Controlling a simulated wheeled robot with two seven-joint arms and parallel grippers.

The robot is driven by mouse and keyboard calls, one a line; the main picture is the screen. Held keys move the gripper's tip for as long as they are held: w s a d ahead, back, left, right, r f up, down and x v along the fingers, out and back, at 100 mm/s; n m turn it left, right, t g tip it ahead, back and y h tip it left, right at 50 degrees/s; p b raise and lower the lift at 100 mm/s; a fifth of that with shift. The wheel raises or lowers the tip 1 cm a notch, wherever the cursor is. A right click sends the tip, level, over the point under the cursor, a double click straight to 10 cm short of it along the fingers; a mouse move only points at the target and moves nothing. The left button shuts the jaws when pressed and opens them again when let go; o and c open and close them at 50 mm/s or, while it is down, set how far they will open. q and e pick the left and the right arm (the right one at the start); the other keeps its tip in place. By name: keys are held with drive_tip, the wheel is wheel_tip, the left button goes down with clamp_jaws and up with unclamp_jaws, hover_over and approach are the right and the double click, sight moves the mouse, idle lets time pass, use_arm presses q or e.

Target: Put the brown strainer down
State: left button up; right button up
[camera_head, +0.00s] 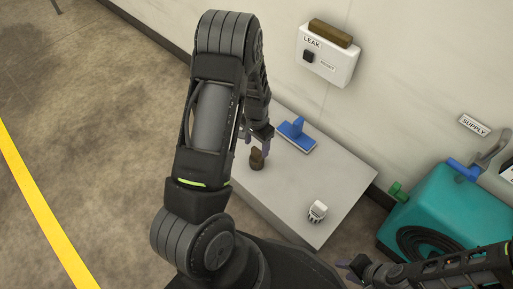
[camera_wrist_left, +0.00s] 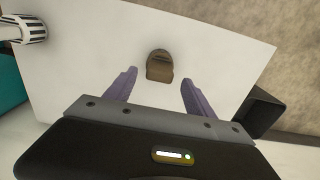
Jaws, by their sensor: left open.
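The brown strainer (camera_head: 257,159) stands on the white table near its left edge. It also shows in the left wrist view (camera_wrist_left: 159,66), just beyond the fingertips and roughly centred between them. My left gripper (camera_head: 256,138) is at the strainer in the head view, with its arm partly in front. In the left wrist view its two purple fingers (camera_wrist_left: 158,82) are apart with nothing between them. My right gripper (camera_head: 350,268) is low at the right in the head view, and its fingers are too unclear to judge.
The white table (camera_head: 301,185) also holds a blue piece with an upright part (camera_head: 297,135) at the back and a white ribbed item (camera_head: 318,211) near the front. A leak box (camera_head: 327,57) is on the wall. A teal case (camera_head: 440,205) with a black hose stands right.

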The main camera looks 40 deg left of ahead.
use_arm(q)
wheel_tip(320, 180, up, 8)
drive_tip(key=p, duration=0.2)
idle(0.7)
drive_tip(key=s+d+f+h, duration=0.1)
drive_tip(key=s+d+f, duration=0.25)
drive_tip(key=d, duration=0.35)
drive_tip(key=s+d+f+h, duration=0.1)
drive_tip(key=s+d+f, duration=0.1)
drive_tip(key=d+f, duration=0.35)
drive_tip(key=s+d+n+h, duration=0.1)
drive_tip(key=s+d, duration=0.4)
drive_tip(key=d, duration=0.3)
drive_tip(key=s+d+n+h, duration=0.1)
drive_tip(key=s+d, duration=0.5)
drive_tip(key=d, duration=0.3)
drive_tip(key=shift+d+f+n+t, duration=0.2)
drive_tip(key=shift+f+n+t, duration=0.2)
drive_tip(key=shift+w, duration=0.1)
